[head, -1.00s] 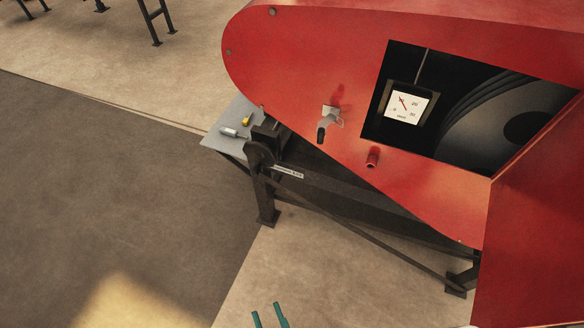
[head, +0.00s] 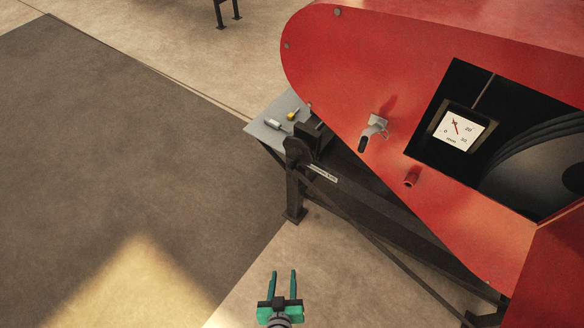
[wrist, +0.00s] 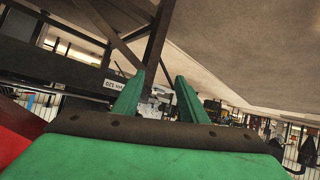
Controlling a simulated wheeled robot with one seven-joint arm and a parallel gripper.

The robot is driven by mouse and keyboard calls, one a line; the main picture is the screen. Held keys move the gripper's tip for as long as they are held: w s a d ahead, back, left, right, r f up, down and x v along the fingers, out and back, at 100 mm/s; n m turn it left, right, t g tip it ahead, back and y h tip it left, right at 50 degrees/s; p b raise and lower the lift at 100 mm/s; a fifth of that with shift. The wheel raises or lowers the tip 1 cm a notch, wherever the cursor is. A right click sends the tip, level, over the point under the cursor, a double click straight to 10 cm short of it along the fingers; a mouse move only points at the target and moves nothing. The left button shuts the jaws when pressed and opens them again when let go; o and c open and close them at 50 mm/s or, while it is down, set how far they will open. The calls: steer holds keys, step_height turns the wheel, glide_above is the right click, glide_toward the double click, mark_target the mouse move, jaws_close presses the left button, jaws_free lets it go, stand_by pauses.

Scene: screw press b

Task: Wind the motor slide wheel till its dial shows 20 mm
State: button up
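The dial (head: 462,129) is a white square face in a dark frame, inside the opening of the red guard. It is marked 0, 20 and mm; its red needle leans up and left, between the 0 and the 20, and the exact reading is too small to tell. A dark rounded part (head: 297,150) at the near end of the black frame may be the motor slide wheel, but I cannot tell. A pale label (head: 322,173) is beside it, unreadable. My gripper (head: 282,274) is open and empty, low in the head view, apart from the machine. Its green fingers (wrist: 153,97) also show in the wrist view.
A small grey table (head: 272,124) holds small tools. Dark frame legs (head: 294,195) stand below. The floor at left is clear.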

steer(key=w+f+h, duration=0.3)
steer(key=w, duration=0.7)
steer(key=m+t+h, duration=0.3)
steer(key=m+h, duration=0.2)
steer(key=h, duration=0.2)
glide_toward(289, 170)
steer(key=x, duration=1.1)
steer(key=shift+r, duration=0.15)
steer(key=shift+s, duration=0.1)
jaws_close()
